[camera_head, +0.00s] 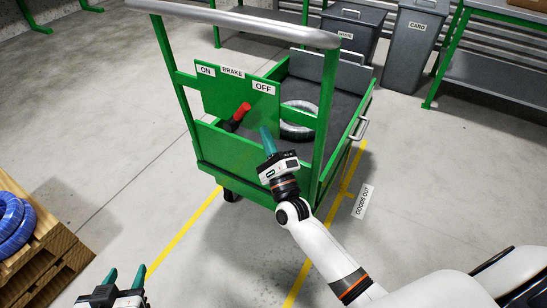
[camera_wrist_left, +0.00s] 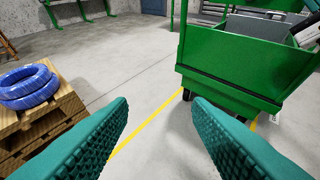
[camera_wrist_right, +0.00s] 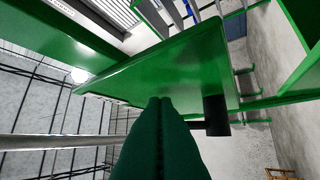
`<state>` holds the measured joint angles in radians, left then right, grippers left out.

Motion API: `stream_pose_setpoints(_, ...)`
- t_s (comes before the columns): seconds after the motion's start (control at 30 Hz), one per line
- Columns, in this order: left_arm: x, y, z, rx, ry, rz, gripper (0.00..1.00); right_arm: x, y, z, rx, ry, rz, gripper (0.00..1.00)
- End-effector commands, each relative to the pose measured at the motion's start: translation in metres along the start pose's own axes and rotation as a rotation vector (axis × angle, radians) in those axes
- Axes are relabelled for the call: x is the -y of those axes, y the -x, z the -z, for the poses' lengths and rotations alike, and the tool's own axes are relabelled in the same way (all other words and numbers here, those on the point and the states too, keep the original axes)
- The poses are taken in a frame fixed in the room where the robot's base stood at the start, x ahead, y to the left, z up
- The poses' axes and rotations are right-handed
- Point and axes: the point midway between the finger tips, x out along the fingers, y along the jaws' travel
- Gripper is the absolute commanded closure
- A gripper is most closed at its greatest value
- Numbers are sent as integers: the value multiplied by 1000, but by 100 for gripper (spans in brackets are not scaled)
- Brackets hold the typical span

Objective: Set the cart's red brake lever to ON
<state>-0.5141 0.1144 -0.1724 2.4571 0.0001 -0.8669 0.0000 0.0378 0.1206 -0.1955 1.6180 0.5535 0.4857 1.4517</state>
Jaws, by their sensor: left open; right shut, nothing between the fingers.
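The red brake lever (camera_head: 241,112) is on the green brake panel (camera_head: 216,92) of the cart. Its red grip leans up and to the right, towards the OFF label (camera_head: 263,88) and away from the ON label (camera_head: 206,71). My right gripper (camera_head: 266,132) is shut and empty, just right of the lever and below the OFF label, with a visible gap to the red grip. In the right wrist view its shut fingers (camera_wrist_right: 162,125) point at green cart panels; a black cylinder (camera_wrist_right: 217,115) shows beside them, and no red is visible. My left gripper (camera_head: 124,279) is open and empty, low and far from the cart.
The cart's grey push handle (camera_head: 235,24) spans above the panel. A coiled grey hose (camera_head: 300,120) lies on the cart bed. A blue cable coil (camera_head: 12,222) rests on wooden pallets (camera_head: 40,262) at left. Bins (camera_head: 410,45) stand behind. Floor between pallets and cart is clear.

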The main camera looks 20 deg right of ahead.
Motion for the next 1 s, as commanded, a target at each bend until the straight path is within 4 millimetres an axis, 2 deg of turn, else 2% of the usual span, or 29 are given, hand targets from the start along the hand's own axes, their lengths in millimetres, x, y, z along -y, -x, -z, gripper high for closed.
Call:
stream_pose_setpoints(0.03,0,-1,-2,16,0,1,55,0,-10,2,1,-3,-3,100)
stream_pose_setpoints(0.1,1,-1,-4,22,0,1,55,0,-17,12,1,-3,-2,100)
stream_pose_setpoints(0.3,1,-2,-7,42,0,2,55,0,-30,26,1,-2,0,100)
stream_pose_setpoints(0.87,1,-1,-7,33,0,3,55,0,-33,29,0,3,5,100)
stream_pose_setpoints(1.0,-3,5,8,-70,1,-6,55,-2,-35,30,0,11,16,100)
